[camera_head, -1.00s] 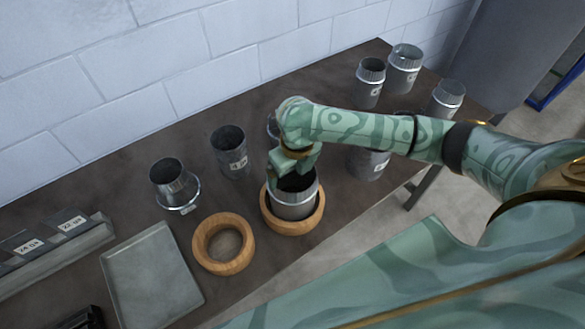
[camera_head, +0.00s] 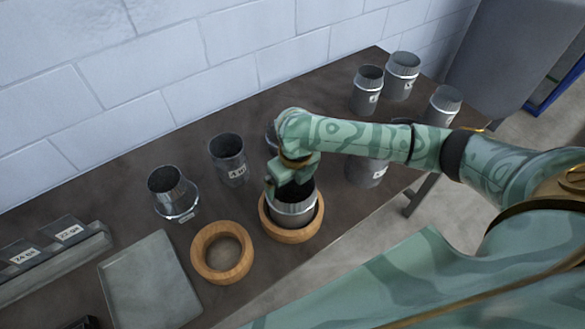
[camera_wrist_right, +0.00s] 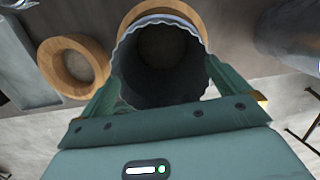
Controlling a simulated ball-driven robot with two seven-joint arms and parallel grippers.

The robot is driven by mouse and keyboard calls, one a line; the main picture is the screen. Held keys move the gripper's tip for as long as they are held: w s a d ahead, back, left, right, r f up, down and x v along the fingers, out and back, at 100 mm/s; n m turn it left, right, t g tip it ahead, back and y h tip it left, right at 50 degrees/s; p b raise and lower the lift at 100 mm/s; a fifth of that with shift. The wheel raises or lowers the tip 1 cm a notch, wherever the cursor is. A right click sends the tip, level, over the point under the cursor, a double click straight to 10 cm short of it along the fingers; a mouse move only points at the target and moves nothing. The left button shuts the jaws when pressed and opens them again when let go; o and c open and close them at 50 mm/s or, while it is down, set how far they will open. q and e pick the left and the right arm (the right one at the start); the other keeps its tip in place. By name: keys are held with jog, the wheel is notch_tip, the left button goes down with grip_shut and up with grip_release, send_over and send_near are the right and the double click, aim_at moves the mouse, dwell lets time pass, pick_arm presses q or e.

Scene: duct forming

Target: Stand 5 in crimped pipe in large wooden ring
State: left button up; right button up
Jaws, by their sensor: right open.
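A grey crimped pipe (camera_head: 293,210) stands upright inside a wooden ring (camera_head: 291,236) near the front edge of the table. In the right wrist view I look down into the open, wavy-edged pipe (camera_wrist_right: 160,62), with part of the wooden ring (camera_wrist_right: 180,12) beyond it. My right gripper (camera_head: 290,183) is over the pipe's top rim, open, with its fingers on either side of the rim. Whether the fingers touch the pipe cannot be told. The pipe's label is not visible. My left gripper is not in view.
A second, empty wooden ring (camera_head: 222,252) lies just left. A flat grey tray (camera_head: 150,283) is farther left. Pipes labelled "4 in" (camera_head: 229,160) and a flared one (camera_head: 172,190) stand behind. More pipes (camera_head: 402,76) stand at the back right.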

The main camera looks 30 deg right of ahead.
notch_tip(320, 180, up, 16)
jog(key=s+p, duration=0.2)
jog(key=p, duration=0.2)
jog(key=shift+d, duration=0.15)
